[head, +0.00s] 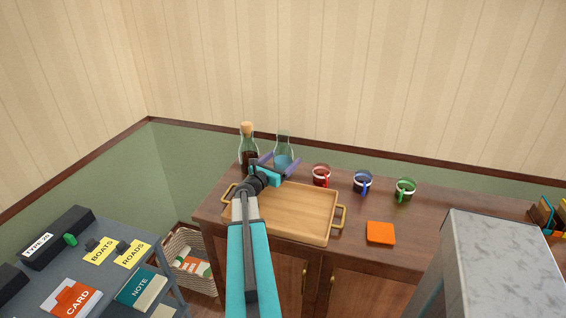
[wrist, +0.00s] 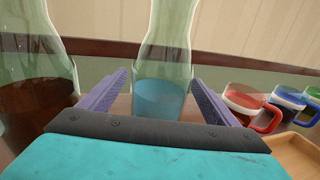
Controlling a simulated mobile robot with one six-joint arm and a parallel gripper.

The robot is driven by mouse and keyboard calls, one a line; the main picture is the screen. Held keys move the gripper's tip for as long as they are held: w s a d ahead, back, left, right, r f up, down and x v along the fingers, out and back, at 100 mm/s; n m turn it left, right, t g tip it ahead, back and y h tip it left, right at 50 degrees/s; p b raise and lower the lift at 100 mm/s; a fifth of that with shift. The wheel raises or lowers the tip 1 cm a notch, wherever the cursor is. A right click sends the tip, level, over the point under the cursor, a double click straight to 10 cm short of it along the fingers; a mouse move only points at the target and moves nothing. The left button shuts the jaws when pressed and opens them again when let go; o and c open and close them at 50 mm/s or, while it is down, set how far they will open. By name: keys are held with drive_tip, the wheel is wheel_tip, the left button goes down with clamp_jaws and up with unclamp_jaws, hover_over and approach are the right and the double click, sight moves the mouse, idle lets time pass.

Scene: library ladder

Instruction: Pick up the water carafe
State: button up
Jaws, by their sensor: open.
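The water carafe (head: 284,149) is clear glass with blue liquid low inside. It stands upright at the back of the wooden cabinet, behind the tray. My gripper (head: 279,161) is open in front of it. In the wrist view the carafe (wrist: 162,70) is centred between the two purple fingers of my gripper (wrist: 160,95). The fingers reach along both sides of it, with no clear contact; how far they reach past it I cannot tell. Its base is hidden behind my gripper's body.
A corked bottle of dark liquid (head: 248,143) stands close at the carafe's left. Red (head: 321,175), blue (head: 363,182) and green (head: 405,189) mugs stand at its right. A wooden tray (head: 318,236) lies below my arm, with an orange square (head: 380,233) beside it.

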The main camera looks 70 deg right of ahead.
sight(280, 147)
drive_tip(key=shift+c, duration=0.6)
drive_tip(key=c, duration=1.8)
drive_tip(key=shift+o, duration=0.2)
drive_tip(key=shift+r, duration=0.15)
drive_tip(key=shift+a+r+b, duration=0.25)
drive_tip(key=shift+r+b, duration=0.05)
drive_tip(key=shift+r, duration=0.45)
wheel_tip(280, 147, up, 5)
drive_tip(key=shift+r+b, duration=0.15)
drive_tip(key=shift+b, duration=0.15)
drive_tip(key=s+v, duration=0.2)
drive_tip(key=v, duration=0.9)
drive_tip(key=shift+s+a+r, duration=0.15)
drive_tip(key=shift+s+a, duration=0.05)
drive_tip(key=shift+s, duration=0.25)
